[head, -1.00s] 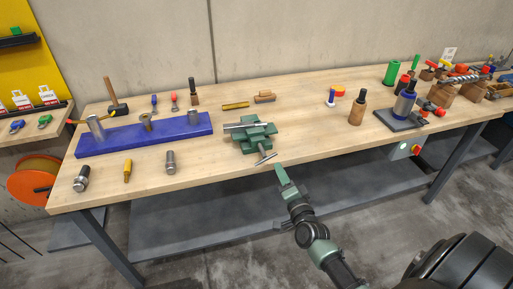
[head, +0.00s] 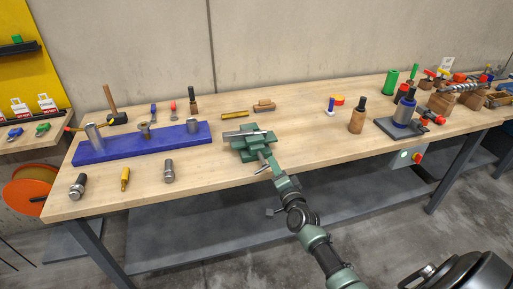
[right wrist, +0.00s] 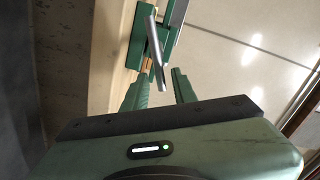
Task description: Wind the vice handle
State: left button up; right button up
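The green vice (head: 246,152) stands at the front edge of the wooden bench, with a grey metal bar in its jaws. Its handle, a thin metal bar (right wrist: 156,57), shows in the right wrist view, with the green vice body (right wrist: 139,38) behind it. My right gripper (right wrist: 159,82) is open, with its two green fingers apart. The lower end of the handle reaches into the gap between the fingertips; I cannot tell whether it touches either finger. In the head view my right gripper (head: 271,163) covers part of the handle. My left gripper is not in view.
A blue block (head: 190,136) with metal cylinders lies left of the vice. Steel and brass parts lie near the front edge at left. A wooden bottle-shaped piece (head: 357,121) stands to the right. The bench between it and the vice is clear.

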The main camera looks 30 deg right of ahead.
grip_shut()
pick_arm(q)
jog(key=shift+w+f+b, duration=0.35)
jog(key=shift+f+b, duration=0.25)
jog(key=shift+b, duration=0.05)
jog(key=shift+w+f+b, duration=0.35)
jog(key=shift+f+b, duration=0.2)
jog(key=shift+b, duration=0.05)
pick_arm(e)
jog(key=m, duration=0.2)
jog(key=f+m, duration=0.1)
jog(key=m, duration=0.1)
jog(key=shift+s+m, duration=0.1)
jog(key=shift+m, duration=0.3)
jog(key=shift+f, duration=0.1)
pick_arm(q)
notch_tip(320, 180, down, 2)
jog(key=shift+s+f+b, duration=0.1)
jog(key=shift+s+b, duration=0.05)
jog(key=shift+b, duration=0.9)
pick_arm(e)
jog(key=m, duration=0.2)
jog(key=f+m, duration=0.1)
jog(key=m, duration=0.1)
jog(key=shift+f+m, duration=0.1)
jog(key=shift+m, duration=0.2)
